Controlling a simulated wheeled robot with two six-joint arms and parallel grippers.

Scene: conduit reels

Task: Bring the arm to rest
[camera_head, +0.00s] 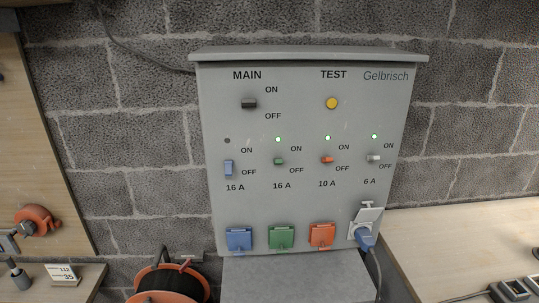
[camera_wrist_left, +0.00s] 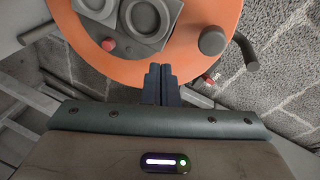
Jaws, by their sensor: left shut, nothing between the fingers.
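My left gripper (camera_wrist_left: 160,84) shows in the left wrist view, its two dark fingers shut together with nothing between them. Just beyond the fingertips is the orange face of a reel (camera_wrist_left: 205,15), with a grey socket plate (camera_wrist_left: 150,20) and a round grey knob (camera_wrist_left: 213,40). I cannot tell whether the fingertips touch the reel. The head view shows neither gripper clearly. My right gripper is not in view.
A grey power cabinet (camera_head: 300,205) hangs on the block wall. A blue plug (camera_head: 364,238) with a cable sits in its rightmost socket. An orange reel (camera_head: 168,296) stands lower left of it. Wooden worktops (camera_head: 450,235) lie right and lower left.

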